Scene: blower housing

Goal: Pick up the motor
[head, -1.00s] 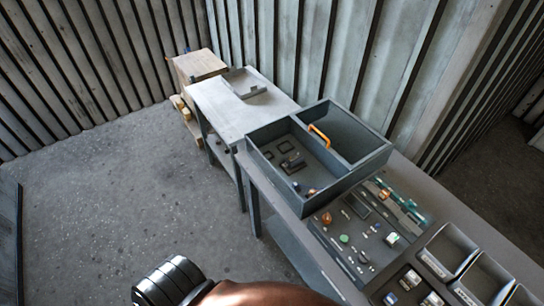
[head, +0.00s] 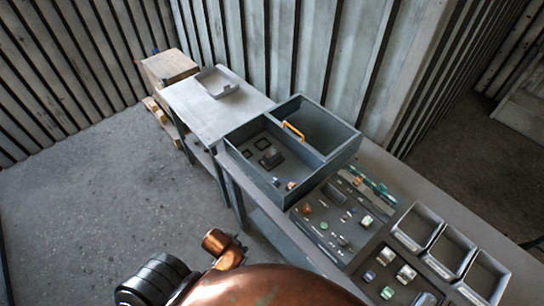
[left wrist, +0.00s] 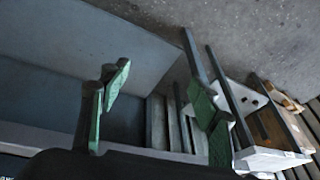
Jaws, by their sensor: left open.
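I cannot tell for sure which small part is the motor. The fingers are out of the head view, where only copper-and-black arm parts of mine show. My right gripper is not in view.
An orange handle (head: 293,131) stands at the bin's divider. Three open grey boxes (head: 447,252) stand at the bench's right end. A lower grey table (head: 185,95) with a shallow tray (head: 217,82) adjoins at the back left, beside a wooden crate (head: 168,66). The floor at left is open.

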